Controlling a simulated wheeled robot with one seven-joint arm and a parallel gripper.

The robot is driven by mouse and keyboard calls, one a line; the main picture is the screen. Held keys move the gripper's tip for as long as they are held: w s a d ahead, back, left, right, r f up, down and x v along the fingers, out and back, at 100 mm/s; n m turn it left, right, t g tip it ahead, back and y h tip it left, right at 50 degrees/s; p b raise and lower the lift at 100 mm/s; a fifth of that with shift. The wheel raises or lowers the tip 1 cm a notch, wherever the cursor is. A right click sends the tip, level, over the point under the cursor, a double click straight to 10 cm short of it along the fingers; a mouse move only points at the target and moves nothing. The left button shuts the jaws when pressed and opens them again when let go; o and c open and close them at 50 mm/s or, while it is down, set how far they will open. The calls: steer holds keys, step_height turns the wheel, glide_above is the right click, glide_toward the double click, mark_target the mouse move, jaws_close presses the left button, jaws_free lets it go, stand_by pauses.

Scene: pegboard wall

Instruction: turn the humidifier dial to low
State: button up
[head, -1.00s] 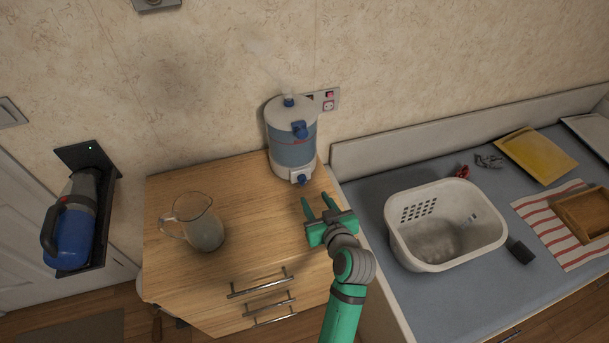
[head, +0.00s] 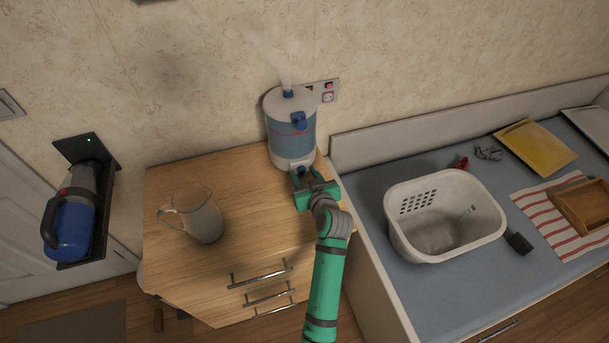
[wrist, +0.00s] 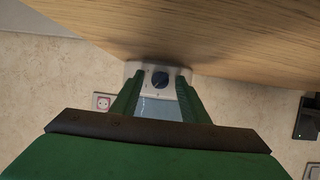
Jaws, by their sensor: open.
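The humidifier (head: 291,130) is a white and blue-grey cylinder at the back of the wooden cabinet, with mist rising from its blue top nozzle. In the wrist view its white base carries a dark round dial (wrist: 160,79); the dial's setting is too small to read. My gripper (head: 303,180) is open right in front of the dial. In the wrist view its two green fingers (wrist: 157,98) stand on either side of the dial; contact cannot be told.
A glass jug (head: 197,217) stands on the cabinet top (head: 240,230) to the left. A white basket (head: 445,214) sits on the grey counter (head: 385,285) to the right. A wall socket (head: 327,92) is behind the humidifier.

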steer(key=shift+c, duration=0.2)
jaws_close()
steer(key=shift+d+m+g+y, duration=0.15)
steer(key=shift+m+g+y, duration=0.15)
steer(key=shift+m+y, duration=0.95)
steer(key=shift+m+h, duration=0.25)
steer(key=shift+o, duration=0.2)
jaws_free()
steer(key=v, duration=1)
steer(key=shift+s+d, duration=0.2)
steer(key=shift+s, duration=0.1)
